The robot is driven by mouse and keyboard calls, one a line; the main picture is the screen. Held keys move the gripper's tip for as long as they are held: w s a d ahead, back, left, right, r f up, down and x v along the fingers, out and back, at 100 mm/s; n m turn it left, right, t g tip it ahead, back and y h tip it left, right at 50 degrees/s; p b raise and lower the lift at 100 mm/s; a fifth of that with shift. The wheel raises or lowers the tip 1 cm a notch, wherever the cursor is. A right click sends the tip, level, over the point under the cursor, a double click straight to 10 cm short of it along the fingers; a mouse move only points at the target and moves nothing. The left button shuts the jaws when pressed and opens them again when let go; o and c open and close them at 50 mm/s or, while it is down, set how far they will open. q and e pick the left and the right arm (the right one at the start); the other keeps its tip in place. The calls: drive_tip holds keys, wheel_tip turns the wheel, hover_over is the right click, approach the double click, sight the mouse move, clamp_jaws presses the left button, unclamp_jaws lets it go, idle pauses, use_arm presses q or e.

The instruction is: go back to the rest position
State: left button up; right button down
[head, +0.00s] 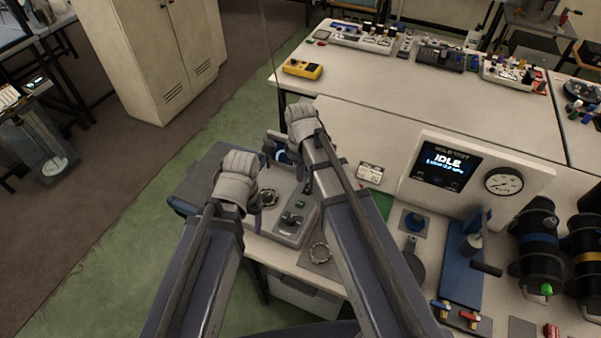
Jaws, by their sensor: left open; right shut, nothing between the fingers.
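My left gripper (262,198) is over the left part of a grey bench device, its wrist and forearm coming up from the bottom left. Its jaws are open, and I see nothing held in them. My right gripper (280,152) is further up the picture, over the far side of the same device. It is shut and holds nothing; my own forearm partly hides it. The grey device (286,228) has a dark knob and a green button. Both arms reach forward over the bench edge, close together.
A screen panel (447,168) reads IDLE, with a gauge (503,182) beside it. A blue lever stand (462,275) and black cylinders (537,248) are at the right. A yellow meter (302,69) sits on the far bench.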

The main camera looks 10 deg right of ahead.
use_arm(q)
wheel_tip(320, 180, down, 2)
drive_tip(key=shift+f+b, duration=0.25)
drive_tip(key=shift+b, duration=1)
use_arm(e)
drive_tip(key=s+a+f+m, duration=0.1)
drive_tip(key=s+a+m, duration=0.1)
drive_tip(key=s, duration=0.5)
drive_tip(key=s+a+f+m+h, duration=0.1)
drive_tip(key=s+a+m, duration=0.2)
drive_tip(key=s+m, duration=0.2)
drive_tip(key=shift+s+f, duration=0.2)
drive_tip(key=shift+s, duration=1)
drive_tip(key=shift+d, duration=0.1)
